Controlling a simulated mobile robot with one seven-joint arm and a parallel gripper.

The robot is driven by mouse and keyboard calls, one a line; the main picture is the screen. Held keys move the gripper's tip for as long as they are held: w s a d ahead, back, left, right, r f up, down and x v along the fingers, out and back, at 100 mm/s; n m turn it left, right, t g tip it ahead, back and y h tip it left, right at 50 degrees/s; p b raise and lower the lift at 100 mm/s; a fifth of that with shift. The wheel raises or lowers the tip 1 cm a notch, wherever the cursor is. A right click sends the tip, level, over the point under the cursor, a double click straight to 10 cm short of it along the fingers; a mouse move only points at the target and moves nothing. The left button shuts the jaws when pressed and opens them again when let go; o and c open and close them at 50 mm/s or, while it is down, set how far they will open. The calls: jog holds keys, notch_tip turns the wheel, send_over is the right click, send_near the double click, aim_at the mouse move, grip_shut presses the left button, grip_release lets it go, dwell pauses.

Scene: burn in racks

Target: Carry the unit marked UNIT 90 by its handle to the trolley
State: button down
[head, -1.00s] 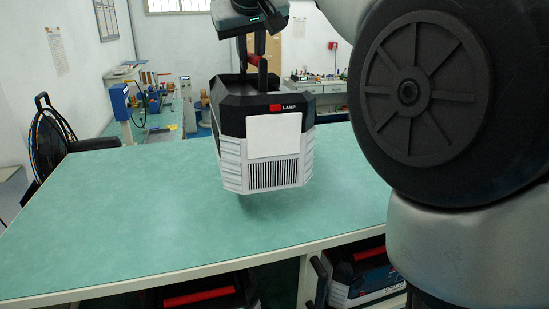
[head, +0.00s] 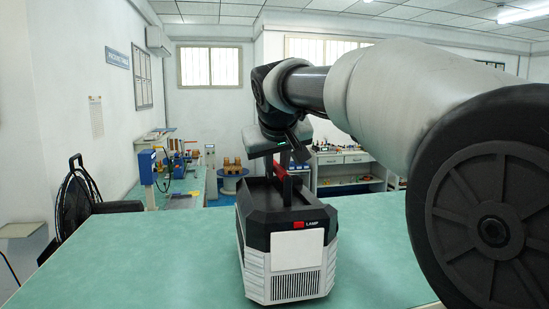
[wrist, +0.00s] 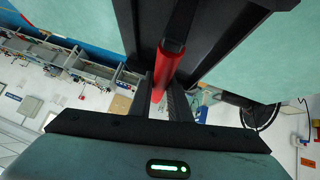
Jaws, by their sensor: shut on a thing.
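A black and white box-shaped unit (head: 286,277) with a blank white panel, a barcode-like grille and the word LAMP hangs from my gripper (head: 284,178) over the green worktop. No UNIT 90 mark is readable on the faces I see. My gripper is shut on the unit's red handle (head: 281,172), which also shows between the fingers in the wrist view (wrist: 172,62). Whether the unit's bottom touches the worktop is not clear. I cannot see a trolley.
The green worktop (head: 150,265) is bare around the unit. Behind are a bench with blue equipment (head: 146,168), a blue cable spool (head: 231,184) and a white cabinet with shelves (head: 345,172).

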jog(key=shift+f, duration=0.4)
jog(key=c, duration=1.9)
grip_release()
jog(key=shift+f, duration=0.5)
jog(key=shift+o, duration=1.2)
jog(key=shift+s, duration=0.1)
jog(key=shift+r, duration=0.1)
jog(key=v, duration=1.2)
jog(key=s+d+f+m+g, duration=0.1)
jog(key=s+d+f, duration=0.3)
jog(key=s+f, duration=0.4)
jog(key=s+d+f+m+g, duration=0.1)
jog(key=s+d+f, duration=0.3)
jog(key=s+f, duration=0.4)
jog(key=s+d+f+m+g, duration=0.1)
jog(key=s+d+f, duration=0.3)
jog(key=s+f, duration=0.4)
notch_tip(320, 180, down, 4)
jog(key=shift+s+d+r+g+b, duration=0.2)
jog(key=shift+s+r+g+b, duration=0.05)
jog(key=shift+s+g+b, duration=0.05)
